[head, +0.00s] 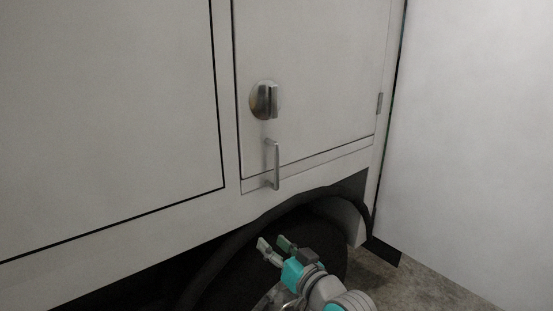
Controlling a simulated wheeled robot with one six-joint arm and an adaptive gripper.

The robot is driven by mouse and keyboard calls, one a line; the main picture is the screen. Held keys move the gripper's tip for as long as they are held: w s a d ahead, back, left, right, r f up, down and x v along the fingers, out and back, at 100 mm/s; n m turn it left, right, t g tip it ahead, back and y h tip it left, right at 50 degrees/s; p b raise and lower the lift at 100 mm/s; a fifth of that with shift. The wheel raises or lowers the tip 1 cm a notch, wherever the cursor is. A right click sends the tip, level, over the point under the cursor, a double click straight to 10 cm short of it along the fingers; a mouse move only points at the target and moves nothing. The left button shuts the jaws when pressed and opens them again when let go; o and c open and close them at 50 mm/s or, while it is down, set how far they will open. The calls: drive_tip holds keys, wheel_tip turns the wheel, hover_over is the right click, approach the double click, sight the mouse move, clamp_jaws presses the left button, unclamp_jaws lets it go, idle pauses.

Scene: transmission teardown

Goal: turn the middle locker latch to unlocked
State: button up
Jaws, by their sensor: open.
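A locker door (330,75) in the pale panelled side carries a round metal latch (265,101) near its left edge. The latch has a raised grip bar that stands about upright. No other latch is in view, so I cannot tell from this view alone whether it is the middle one. My gripper (272,244) is at the bottom centre, below the latch and the handle, with its two fingers apart and nothing between them. It is clear of the latch.
A vertical metal handle (274,165) sticks out just below the latch. A hinge (379,103) is on the door's right edge. A dark wheel arch (300,200) lies behind my gripper. A pale wall (470,140) stands at the right, above the grey floor (420,288).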

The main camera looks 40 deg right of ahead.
drive_tip(key=w+d+r+n, duration=0.1)
drive_tip(key=d+r, duration=0.2)
drive_tip(key=r, duration=0.6)
drive_tip(key=w+d+r+n, duration=0.1)
drive_tip(key=d+r, duration=0.1)
drive_tip(key=r, duration=0.6)
drive_tip(key=n+y, duration=0.1)
drive_tip(key=n, duration=0.1)
approach(276, 99)
drive_tip(key=w, duration=0.9)
drive_tip(key=shift+w+f, duration=0.2)
drive_tip(key=shift+w, duration=0.15)
drive_tip(key=shift+c, duration=0.2)
clamp_jaws()
